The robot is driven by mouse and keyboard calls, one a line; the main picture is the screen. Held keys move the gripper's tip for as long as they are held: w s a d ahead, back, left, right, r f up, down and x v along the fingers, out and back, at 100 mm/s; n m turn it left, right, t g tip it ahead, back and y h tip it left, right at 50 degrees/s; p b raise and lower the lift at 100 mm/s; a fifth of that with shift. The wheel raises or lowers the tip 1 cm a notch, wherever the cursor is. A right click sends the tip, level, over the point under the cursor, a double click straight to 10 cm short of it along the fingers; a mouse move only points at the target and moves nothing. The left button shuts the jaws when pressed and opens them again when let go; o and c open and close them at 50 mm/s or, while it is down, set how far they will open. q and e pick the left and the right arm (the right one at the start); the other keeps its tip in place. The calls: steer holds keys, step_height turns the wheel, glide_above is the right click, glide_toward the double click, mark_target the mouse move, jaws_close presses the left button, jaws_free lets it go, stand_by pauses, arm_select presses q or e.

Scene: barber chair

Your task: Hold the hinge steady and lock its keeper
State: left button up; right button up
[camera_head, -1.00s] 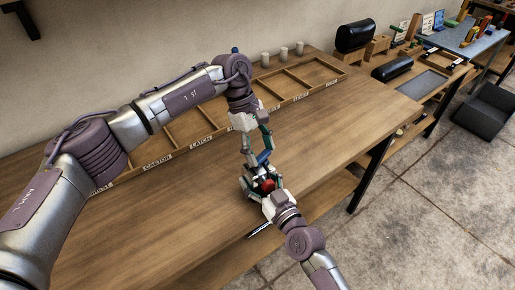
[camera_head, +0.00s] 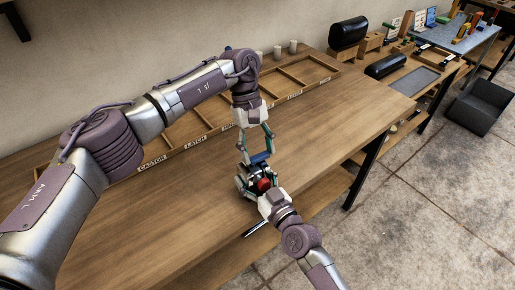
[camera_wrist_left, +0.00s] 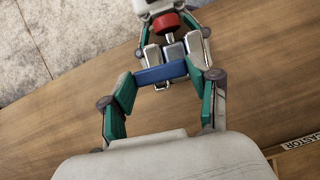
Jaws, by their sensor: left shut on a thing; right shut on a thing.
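The hinge (camera_wrist_left: 175,50) shows in the left wrist view as grey metal blocks side by side. A blue bar (camera_wrist_left: 162,73), apparently its keeper, lies across their near side. The bar also shows in the head view (camera_head: 260,157). My left gripper (camera_head: 257,155) comes down from above with its green fingers at the two ends of the bar, shut on it. My right gripper (camera_head: 262,184) reaches in from the front and is shut on the hinge, its fingers on either side. A red round part (camera_head: 264,185) sits between the hinge and the right gripper's palm. The hinge's underside is hidden.
The hinge is near the front edge of a wooden bench (camera_head: 200,215). A labelled compartment tray (camera_head: 228,122) runs along the back, with small pale cups (camera_head: 277,52) behind it. Bare bench top lies left and right of the grippers.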

arm_select(q)
steer(key=o, duration=1.2)
steer(key=shift+c, duration=0.2)
steer(key=v, duration=1.2)
arm_select(e)
steer(key=o, duration=1.7)
